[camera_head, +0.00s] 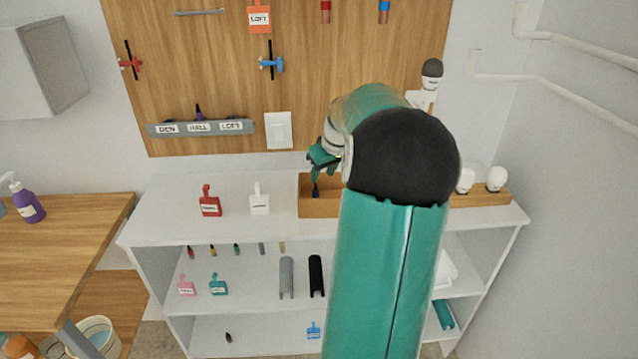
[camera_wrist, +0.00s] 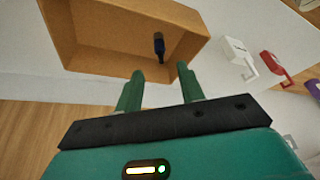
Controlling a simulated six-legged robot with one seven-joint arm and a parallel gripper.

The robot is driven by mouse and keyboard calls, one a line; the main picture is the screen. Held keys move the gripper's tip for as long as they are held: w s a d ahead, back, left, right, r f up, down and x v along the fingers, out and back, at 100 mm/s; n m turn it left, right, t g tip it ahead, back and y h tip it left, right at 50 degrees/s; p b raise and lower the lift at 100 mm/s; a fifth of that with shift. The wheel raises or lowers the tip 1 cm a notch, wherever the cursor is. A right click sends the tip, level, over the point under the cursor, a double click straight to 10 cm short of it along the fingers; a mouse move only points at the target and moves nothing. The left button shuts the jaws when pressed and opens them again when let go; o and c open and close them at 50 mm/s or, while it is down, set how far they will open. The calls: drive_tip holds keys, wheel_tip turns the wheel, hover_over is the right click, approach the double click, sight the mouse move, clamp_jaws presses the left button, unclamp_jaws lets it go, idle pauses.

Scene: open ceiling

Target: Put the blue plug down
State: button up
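The plug (camera_wrist: 159,46), dark with a bluish tint, is in the wooden box (camera_wrist: 95,72) in the wrist view. It lies beyond my fingertips, in line with the gap between them. My gripper (camera_wrist: 160,71) has its two green fingers spread, with nothing held between them. In the head view, my gripper (camera_head: 322,166) is above the box (camera_head: 318,208) on the white shelf top. The dark plug (camera_head: 315,189) shows just below the fingers there. My arm hides the right part of the box.
White bulbs (camera_head: 495,178) sit in a wooden holder to the right. A pegboard (camera_head: 200,90) with a labelled grey rack (camera_head: 202,128) rises behind. The shelf top between the tags and box is clear.

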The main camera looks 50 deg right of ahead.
drive_tip(key=w+a+r+n, duration=0.1)
drive_tip(key=a+r, duration=0.3)
drive_tip(key=a, duration=1)
drive_tip(key=a+r+n, duration=0.1)
drive_tip(key=a+r, duration=0.3)
drive_tip(key=a, duration=1.1)
drive_tip(key=s+a+f, duration=0.1)
drive_tip(key=s+a, duration=0.5)
drive_tip(key=a, duration=0.3)
drive_tip(key=s+a+f+n+t+y, duration=0.1)
drive_tip(key=s+a, duration=0.5)
drive_tip(key=a, duration=0.3)
drive_tip(key=shift+f+n, duration=0.3)
drive_tip(key=shift+f, duration=0.1)
